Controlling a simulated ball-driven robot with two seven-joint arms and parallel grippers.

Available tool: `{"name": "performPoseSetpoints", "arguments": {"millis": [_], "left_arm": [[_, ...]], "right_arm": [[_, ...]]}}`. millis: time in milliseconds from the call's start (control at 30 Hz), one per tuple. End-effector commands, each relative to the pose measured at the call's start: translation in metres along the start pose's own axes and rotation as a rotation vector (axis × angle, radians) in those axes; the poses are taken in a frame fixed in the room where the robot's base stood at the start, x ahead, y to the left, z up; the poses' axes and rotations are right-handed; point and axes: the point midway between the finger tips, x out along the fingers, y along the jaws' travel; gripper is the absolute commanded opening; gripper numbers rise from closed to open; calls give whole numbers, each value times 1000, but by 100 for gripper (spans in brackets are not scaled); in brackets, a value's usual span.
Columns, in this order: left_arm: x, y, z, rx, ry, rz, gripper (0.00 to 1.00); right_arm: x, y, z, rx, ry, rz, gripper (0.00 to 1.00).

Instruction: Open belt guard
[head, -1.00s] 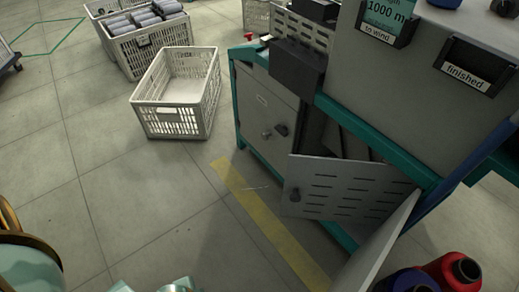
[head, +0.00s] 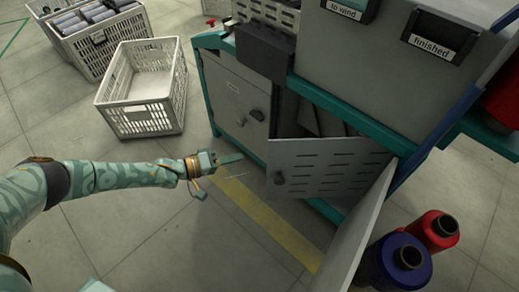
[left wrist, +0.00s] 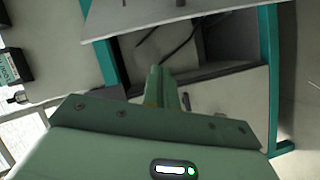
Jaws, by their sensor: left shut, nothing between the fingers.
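The slotted grey panel (head: 335,170), which looks like the belt guard, stands swung out from the lower front of the machine. My right gripper is not in view.
A closed cabinet door (head: 238,102) with a knob is left of the opening. Another grey panel (head: 358,235) stands out at the lower right, beside blue (head: 400,265) and red (head: 436,229) bobbins. An empty crate (head: 142,88) stands on the floor at left.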

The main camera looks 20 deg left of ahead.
Motion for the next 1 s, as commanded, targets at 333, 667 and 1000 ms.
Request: {"name": "performPoseSetpoints", "arguments": {"millis": [333,667,1000], "left_arm": [[-10,25,-23,-413,24,179,0],[53,33,-25,-410,22,177,0],[70,50,-5,-409,23,176,0]], "right_arm": [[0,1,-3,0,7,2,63],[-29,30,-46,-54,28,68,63],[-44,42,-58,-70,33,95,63]]}}
